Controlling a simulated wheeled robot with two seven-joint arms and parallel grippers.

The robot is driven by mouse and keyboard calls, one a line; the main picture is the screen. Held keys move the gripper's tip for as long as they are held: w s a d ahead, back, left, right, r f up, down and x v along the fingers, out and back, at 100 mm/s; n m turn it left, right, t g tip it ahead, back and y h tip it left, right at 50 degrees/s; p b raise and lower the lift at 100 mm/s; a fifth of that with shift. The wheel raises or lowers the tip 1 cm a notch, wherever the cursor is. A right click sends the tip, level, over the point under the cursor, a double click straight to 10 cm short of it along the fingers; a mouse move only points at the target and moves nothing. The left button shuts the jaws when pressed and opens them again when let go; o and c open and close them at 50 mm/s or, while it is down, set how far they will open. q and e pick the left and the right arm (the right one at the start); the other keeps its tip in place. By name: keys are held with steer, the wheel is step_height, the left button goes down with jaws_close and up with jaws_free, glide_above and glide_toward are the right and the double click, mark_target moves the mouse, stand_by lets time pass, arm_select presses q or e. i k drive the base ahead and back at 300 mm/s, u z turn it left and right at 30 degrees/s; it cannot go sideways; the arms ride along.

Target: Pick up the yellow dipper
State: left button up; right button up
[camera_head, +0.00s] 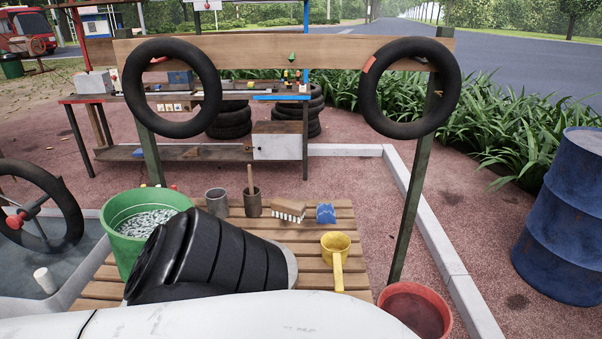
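The yellow dipper (335,244) rests on the slatted wooden platform (312,218), near its right side. Its round cup is at the back and its handle points toward me. A blue item (325,213) and a brush with pale bristles (289,211) lie just behind it. Neither of my grippers shows in this view. A smooth white shape crosses the bottom edge, in front of the dipper's handle end.
A large black ribbed object (215,258) covers the platform's middle. A red bucket (415,310) and a post (411,205) stand right of the dipper. Tyres hang above.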

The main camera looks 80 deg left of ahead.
mark_target(335, 246)
steer(key=k, duration=0.5)
steer(key=u, duration=0.85)
